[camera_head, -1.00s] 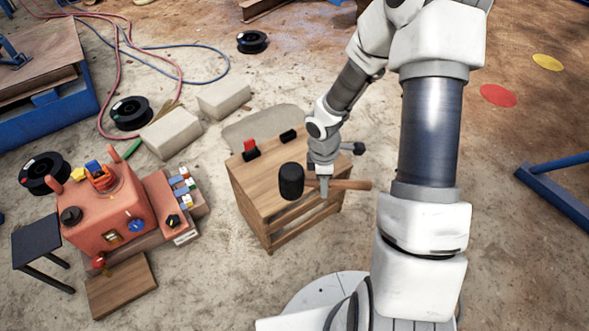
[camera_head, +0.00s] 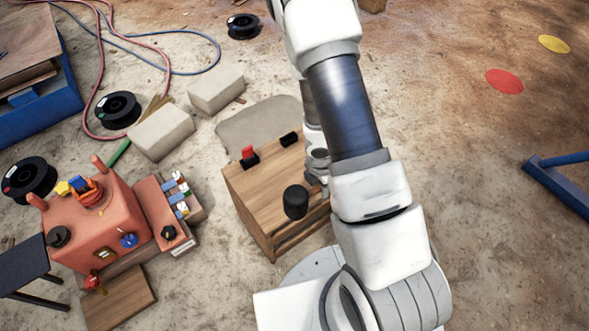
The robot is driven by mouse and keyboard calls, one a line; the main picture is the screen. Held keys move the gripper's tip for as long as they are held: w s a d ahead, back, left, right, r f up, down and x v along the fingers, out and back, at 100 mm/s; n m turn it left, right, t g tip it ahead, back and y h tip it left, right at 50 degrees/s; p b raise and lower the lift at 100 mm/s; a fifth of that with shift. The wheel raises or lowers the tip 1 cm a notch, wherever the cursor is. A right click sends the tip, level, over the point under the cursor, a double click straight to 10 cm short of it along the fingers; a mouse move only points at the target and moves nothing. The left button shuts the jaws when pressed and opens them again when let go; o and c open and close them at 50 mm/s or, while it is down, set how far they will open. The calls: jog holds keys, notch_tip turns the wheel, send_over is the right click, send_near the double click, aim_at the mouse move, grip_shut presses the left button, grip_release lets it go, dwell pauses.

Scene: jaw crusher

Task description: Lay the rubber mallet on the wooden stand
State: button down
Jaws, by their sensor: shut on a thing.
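The rubber mallet's black head (camera_head: 296,202) shows over the front right part of the wooden stand's top. Its wooden handle is hidden behind my arm. My gripper (camera_head: 318,184) is mostly hidden by my own arm link, just right of the mallet head, and is shut on the mallet. The wooden stand (camera_head: 252,187) is a low box with a brown plank top and slatted side. I cannot tell whether the mallet touches the top.
A red holder (camera_head: 249,156) and a black block (camera_head: 289,138) sit along the stand's back edge. An orange machine (camera_head: 90,222) with knobs and switches stands at left. Pale blocks (camera_head: 162,133) lie behind it.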

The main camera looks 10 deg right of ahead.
jog(key=shift+w+f, duration=0.1)
jog(key=shift+w, duration=0.4)
jog(key=p, duration=0.2)
send_near(297, 178)
jog(key=shift+s+d+f, duration=0.2)
jog(key=shift+s+f, duration=0.55)
jog(key=shift+s, duration=0.3)
jog(key=shift+f+b, duration=1.05)
jog(key=shift+f, duration=0.9)
jog(key=shift+f, duration=0.1)
jog(key=c, duration=0.6)
grip_release()
